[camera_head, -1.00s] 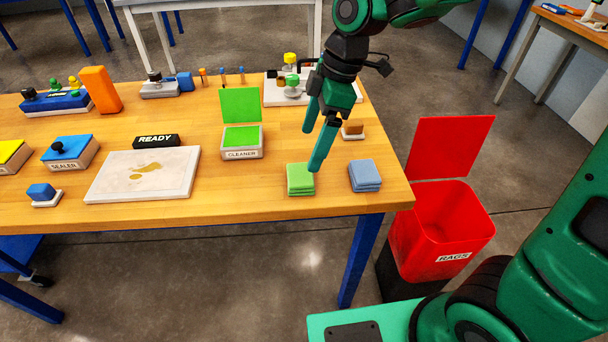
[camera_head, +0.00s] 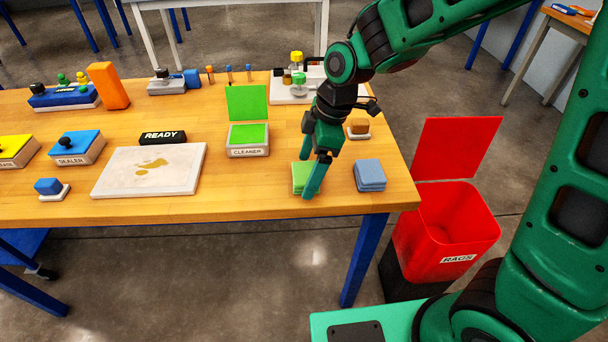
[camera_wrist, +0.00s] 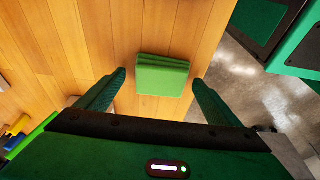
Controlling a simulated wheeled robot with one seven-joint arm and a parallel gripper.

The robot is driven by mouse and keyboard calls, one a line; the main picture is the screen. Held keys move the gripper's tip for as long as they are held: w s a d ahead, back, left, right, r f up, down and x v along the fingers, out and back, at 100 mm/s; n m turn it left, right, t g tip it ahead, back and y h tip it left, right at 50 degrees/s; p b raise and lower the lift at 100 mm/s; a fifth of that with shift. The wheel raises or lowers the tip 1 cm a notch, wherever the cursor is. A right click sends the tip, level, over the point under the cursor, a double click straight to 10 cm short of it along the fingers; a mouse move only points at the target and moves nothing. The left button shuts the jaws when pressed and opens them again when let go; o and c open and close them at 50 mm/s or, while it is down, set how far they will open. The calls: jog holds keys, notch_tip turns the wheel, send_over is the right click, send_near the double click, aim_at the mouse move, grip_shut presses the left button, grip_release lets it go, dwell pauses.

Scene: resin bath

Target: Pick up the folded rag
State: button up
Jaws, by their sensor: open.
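A green folded rag (camera_head: 299,173) lies on the wooden table near its front edge. In the head view my gripper (camera_head: 308,165) hangs over it and hides its right part. The wrist view shows the rag (camera_wrist: 162,76) lying flat, beyond and between my open fingertips (camera_wrist: 160,78). The fingers are apart and nothing is held between them. I cannot tell from these views whether either finger touches the rag. A blue folded rag (camera_head: 369,174) lies on the table to the right of the green one.
A red bin marked RAGS (camera_head: 447,236) stands on the floor right of the table. The open CLEANER box (camera_head: 248,150) is left of the gripper. A white slab (camera_head: 118,172) with a brown stain lies further left. A small brown block (camera_head: 359,126) sits behind the blue rag.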

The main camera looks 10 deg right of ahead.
aim_at(301, 171)
jog(key=c, duration=1.2)
jog(key=shift+r, duration=0.15)
notch_tip(301, 171, up, 4)
jog(key=s+a+r, duration=0.4)
jog(key=s+a, duration=0.1)
jog(key=s+a+r, duration=0.2)
jog(key=s+a, duration=0.1)
jog(key=shift+s+r, duration=0.25)
jog(key=shift+r, duration=0.15)
